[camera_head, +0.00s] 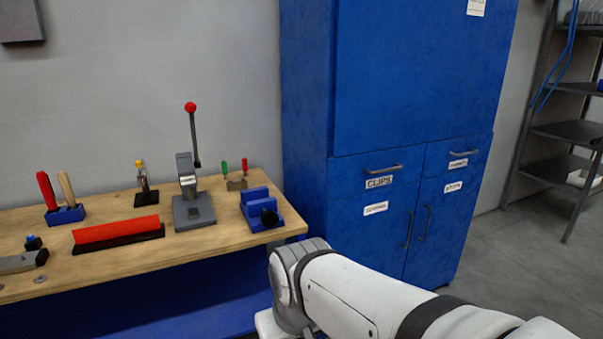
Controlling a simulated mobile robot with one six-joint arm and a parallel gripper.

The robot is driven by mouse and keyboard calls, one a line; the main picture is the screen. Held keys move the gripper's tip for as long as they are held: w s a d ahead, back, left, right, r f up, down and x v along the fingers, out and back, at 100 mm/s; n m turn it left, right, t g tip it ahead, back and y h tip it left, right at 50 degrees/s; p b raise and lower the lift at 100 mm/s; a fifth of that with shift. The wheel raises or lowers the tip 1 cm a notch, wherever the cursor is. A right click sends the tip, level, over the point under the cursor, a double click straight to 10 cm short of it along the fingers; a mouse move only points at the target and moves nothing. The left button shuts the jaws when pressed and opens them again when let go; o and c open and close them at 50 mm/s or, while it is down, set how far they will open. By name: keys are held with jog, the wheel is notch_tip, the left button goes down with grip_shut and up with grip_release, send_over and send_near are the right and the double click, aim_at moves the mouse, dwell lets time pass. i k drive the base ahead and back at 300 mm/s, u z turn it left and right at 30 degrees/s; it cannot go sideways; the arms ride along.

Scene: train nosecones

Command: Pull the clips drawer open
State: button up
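The clips drawer (361,185) is in the tall blue cabinet (425,60), at the upper left of its lower section. Its front looks flush with the cabinet, so it appears closed. A grey bar handle (383,169) crosses its top, and a white label reading CLIPS (379,182) sits below the handle. My white arm reaches in from the lower right, in front of and below the cabinet. My gripper is not visible; the arm's far end shows only a rounded joint near the bench corner.
A second drawer (458,158) with its own handle is to the right; doors with vertical handles are below. A wooden workbench (115,211) stands left of the cabinet, holding a blue vise (262,210) and a lever press (192,205). Grey shelving (560,140) stands right, with open floor (510,245) before it.

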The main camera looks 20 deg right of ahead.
aim_at(350, 175)
jog(key=u, duration=0.85)
jog(key=i, duration=1.55)
jog(key=z, duration=3.6)
jog(key=i, duration=1)
jog(key=z, duration=0.1)
